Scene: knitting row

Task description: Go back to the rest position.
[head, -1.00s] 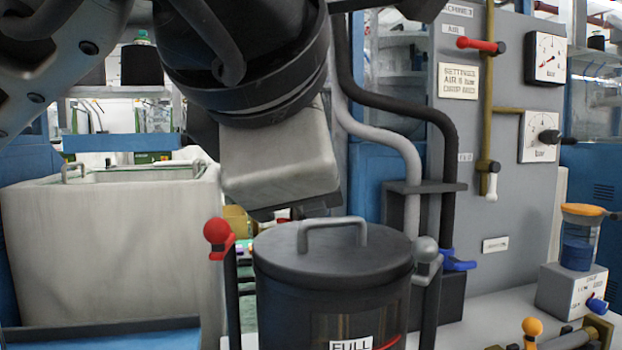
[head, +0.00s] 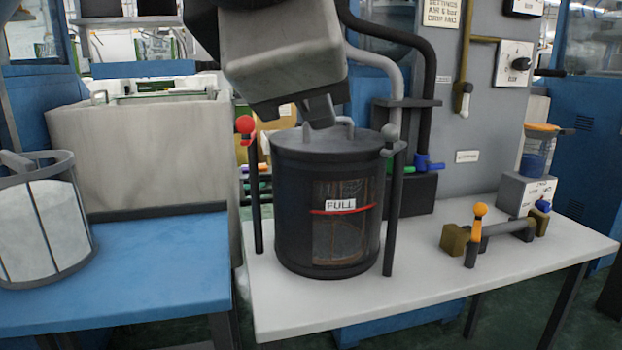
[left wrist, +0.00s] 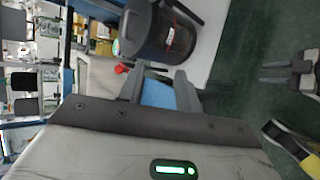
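My left gripper (head: 320,112) hangs from the top of the head view, in front of the lid of a black drum (head: 292,215). In the left wrist view its two fingers (left wrist: 160,90) stand apart with nothing between them, so it is open. The drum also shows in the left wrist view (left wrist: 160,38), beyond the fingertips. The gripper partly hides the lid handle (head: 346,128). My right gripper is outside the head view; in the left wrist view it appears small at the right (left wrist: 263,73), its fingers apart and empty.
The drum stands on a white table (head: 420,280) between posts with a red knob (head: 245,124) and a grey knob (head: 389,131). An orange-handled valve (head: 480,212) lies right. A blue table (head: 150,270) with a basket (head: 45,220) is left. A grey panel and hoses stand behind.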

